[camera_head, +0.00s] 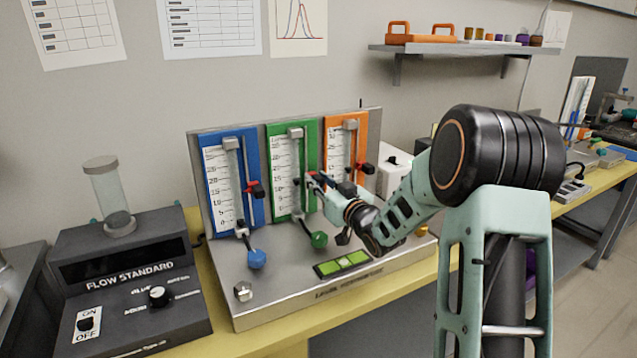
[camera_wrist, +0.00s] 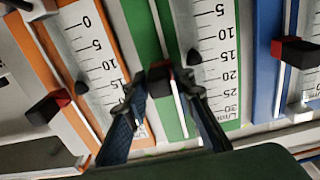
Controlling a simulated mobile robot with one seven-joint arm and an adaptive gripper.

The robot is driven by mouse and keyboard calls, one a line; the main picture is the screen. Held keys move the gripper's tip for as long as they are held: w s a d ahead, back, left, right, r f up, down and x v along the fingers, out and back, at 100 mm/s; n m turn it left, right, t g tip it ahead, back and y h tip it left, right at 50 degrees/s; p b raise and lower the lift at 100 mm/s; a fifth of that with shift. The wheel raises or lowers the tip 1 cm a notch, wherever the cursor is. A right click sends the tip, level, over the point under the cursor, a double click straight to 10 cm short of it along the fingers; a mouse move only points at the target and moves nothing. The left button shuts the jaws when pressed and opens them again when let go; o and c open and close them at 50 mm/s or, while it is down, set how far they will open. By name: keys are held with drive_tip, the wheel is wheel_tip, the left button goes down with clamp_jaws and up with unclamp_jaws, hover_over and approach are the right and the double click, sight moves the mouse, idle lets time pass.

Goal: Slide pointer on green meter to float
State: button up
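The green meter (camera_head: 279,195) stands between a blue and an orange meter on a metal panel. It also shows upside down in the wrist view (camera_wrist: 146,35). Its dark cone-shaped float (camera_wrist: 193,57) sits near the 15 mark. Its red and black pointer (camera_wrist: 160,75) stands left of the float in the wrist view and lies nearer the 20 mark. My gripper (camera_wrist: 163,85) is open, with one finger on each side of the pointer; the left finger is close to it, but contact is unclear. In the head view my gripper (camera_head: 314,182) largely hides the pointer.
The blue meter (camera_head: 212,155) with its pointer (camera_head: 256,189) stands left. The orange meter (camera_head: 333,138) with its pointer (camera_head: 364,168) stands right, close to my gripper. Knobs, including a green one (camera_head: 319,240), project below. The flow standard box (camera_head: 130,275) is far left.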

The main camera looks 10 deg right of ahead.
drive_tip(key=v, duration=1.2)
